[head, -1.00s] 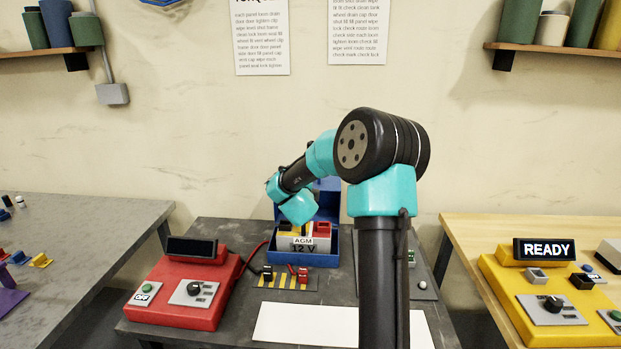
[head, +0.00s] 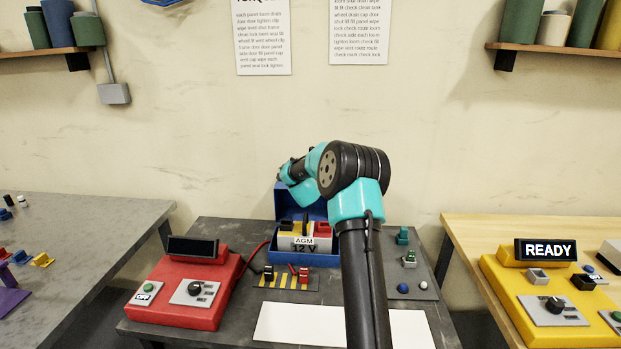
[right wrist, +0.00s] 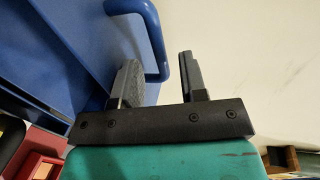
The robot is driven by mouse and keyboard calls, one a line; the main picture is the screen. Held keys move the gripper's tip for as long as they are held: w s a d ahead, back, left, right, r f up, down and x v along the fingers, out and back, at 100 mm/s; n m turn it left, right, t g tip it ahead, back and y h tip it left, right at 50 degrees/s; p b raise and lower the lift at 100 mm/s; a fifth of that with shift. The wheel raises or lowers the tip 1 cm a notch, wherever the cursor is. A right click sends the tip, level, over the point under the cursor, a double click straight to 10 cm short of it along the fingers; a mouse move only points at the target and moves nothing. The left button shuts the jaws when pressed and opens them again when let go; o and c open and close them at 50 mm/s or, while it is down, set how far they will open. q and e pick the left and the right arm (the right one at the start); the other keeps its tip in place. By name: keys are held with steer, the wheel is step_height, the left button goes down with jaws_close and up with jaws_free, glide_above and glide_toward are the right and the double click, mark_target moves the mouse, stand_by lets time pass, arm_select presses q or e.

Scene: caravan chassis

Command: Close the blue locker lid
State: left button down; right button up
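The blue locker (head: 275,258) stands at the back of the dark middle table and holds a battery labelled AGM 12 V (head: 304,240). Its blue lid (head: 289,204) is open and stands up at the back, partly hidden by my right arm. In the right wrist view the lid (right wrist: 60,50) fills the left side, with a blue bar handle (right wrist: 156,45) on it. My right gripper (right wrist: 160,80) is open. The handle's lower end appears between the two fingers; I cannot tell whether they touch it. In the head view the fingers are not clear. My left gripper is out of view.
A red console (head: 180,290) sits left of the locker, with a red cable running towards it. A striped switch panel (head: 287,281) and a white sheet (head: 290,325) lie in front. Small knobs (head: 403,288) are at right. A yellow READY console (head: 540,295) is on the right table.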

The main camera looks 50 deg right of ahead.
steer(key=shift+x, duration=1.25)
jaws_close()
